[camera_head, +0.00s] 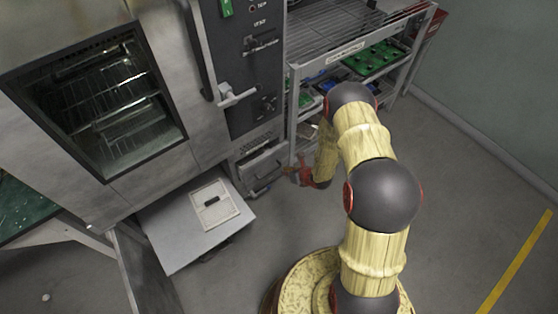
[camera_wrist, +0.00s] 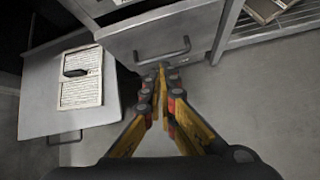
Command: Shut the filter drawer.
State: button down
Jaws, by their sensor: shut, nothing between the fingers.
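A grey drawer-like unit (camera_head: 170,232) sticks out low from under the oven. A white slatted panel with a black grip (camera_head: 212,206) lies on its top. It also shows at the left of the wrist view (camera_wrist: 35,115), with a handle (camera_wrist: 65,138) on its front. To its right is a grey drawer front (camera_head: 262,166) with a bar handle, seen closer in the wrist view (camera_wrist: 150,38). No label shows which is the filter drawer. My gripper (camera_wrist: 160,70) is shut and empty, close to this right drawer's handle (camera_wrist: 162,56); I cannot tell if they touch.
The oven (camera_head: 180,140) stands above the drawers, with a control panel and lever handle (camera_head: 237,97). A wire rack shelf (camera_head: 345,52) with green and blue items stands to the right. Floor at right is clear.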

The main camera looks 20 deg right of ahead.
jog(key=shift+w+a+f+n+t+b, duration=0.1)
jog(key=shift+w+a+f+n+b, duration=0.6)
jog(key=shift+w, duration=1.25)
jog(key=shift+w+a+f+n+t+b, duration=0.2)
jog(key=shift+w+f+b, duration=0.5)
jog(key=shift+w+f, duration=1)
jog(key=shift+w+a+f+n+b, duration=0.45)
jog(key=shift+w+f+b, duration=0.3)
jog(key=shift+w, duration=1.45)
